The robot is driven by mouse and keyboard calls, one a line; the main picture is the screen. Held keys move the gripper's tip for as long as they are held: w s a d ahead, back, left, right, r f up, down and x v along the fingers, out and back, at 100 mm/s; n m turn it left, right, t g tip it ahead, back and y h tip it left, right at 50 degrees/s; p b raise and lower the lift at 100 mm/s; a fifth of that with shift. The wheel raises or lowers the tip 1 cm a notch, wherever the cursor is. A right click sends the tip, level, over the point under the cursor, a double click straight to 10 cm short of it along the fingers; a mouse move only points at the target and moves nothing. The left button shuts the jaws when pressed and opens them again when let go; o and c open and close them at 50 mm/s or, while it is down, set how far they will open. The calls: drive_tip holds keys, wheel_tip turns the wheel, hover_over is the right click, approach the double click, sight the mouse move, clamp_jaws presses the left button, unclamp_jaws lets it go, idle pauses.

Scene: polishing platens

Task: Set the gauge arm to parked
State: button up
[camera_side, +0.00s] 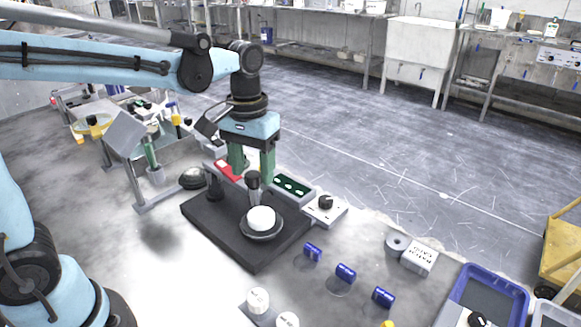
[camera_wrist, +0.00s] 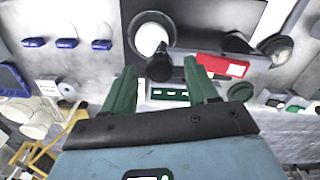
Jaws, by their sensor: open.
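The gauge arm (camera_wrist: 257,64) is a grey bar with a red label (camera_wrist: 222,66). In the side view the black knob (camera_side: 253,181) stands just behind the white disc (camera_side: 261,218), which sits on a dark round platen (camera_side: 262,236). My gripper (camera_side: 252,172) has green fingers, open and apart, close above the arm's knob end. In the wrist view the knob shows between the fingertips of my gripper (camera_wrist: 159,70); contact cannot be told.
A dark base plate (camera_side: 225,236) bears the platen. A panel with green displays (camera_side: 291,187) and a box with a black knob (camera_side: 326,207) stand behind right. Several blue cylinders (camera_side: 345,272) lie in front right. A blue bin (camera_side: 495,283) stands at far right.

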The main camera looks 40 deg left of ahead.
drive_tip(key=shift+f, duration=0.5)
clamp_jaws()
